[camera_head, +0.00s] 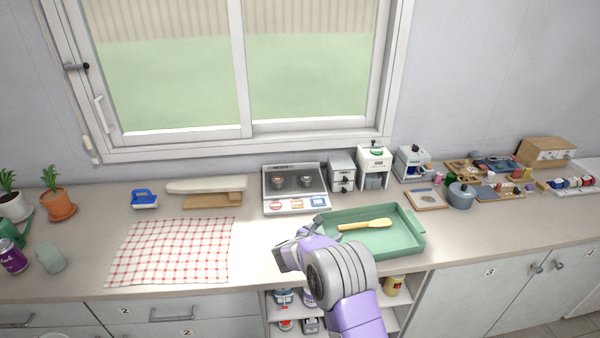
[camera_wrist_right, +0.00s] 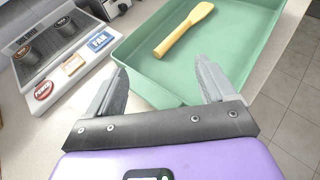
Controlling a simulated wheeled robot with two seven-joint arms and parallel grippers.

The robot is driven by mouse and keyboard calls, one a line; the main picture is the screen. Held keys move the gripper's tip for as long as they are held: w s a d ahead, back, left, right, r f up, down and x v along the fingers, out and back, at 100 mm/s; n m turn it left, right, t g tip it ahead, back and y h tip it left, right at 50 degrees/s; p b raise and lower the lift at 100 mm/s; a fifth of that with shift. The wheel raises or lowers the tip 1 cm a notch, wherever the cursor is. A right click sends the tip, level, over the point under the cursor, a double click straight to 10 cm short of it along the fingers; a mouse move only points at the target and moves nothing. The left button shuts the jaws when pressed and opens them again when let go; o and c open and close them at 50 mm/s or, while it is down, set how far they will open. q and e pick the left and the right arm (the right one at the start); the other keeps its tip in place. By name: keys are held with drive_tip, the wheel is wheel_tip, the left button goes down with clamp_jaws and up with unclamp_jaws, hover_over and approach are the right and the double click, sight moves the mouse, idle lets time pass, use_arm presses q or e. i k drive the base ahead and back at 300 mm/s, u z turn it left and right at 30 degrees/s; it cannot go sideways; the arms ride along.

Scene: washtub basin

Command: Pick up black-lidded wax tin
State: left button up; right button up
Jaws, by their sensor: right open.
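No tin that I can clearly pick out as the black-lidded wax tin shows. My right gripper (camera_head: 297,238) is open and empty, over the counter at the green tray's left front corner. It also shows in the right wrist view (camera_wrist_right: 160,72). My left gripper is out of view.
A green tray (camera_head: 414,245) holds a yellow spatula (camera_head: 365,225). A checked cloth (camera_head: 172,250) lies left. Small white machines (camera_head: 374,166), a blue-grey pot (camera_head: 461,195) and several small items crowd the right. Potted plants (camera_head: 58,207) stand far left. Open shelves lie below the counter.

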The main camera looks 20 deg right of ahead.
sight(306, 180)
drive_tip(key=i, duration=1.05)
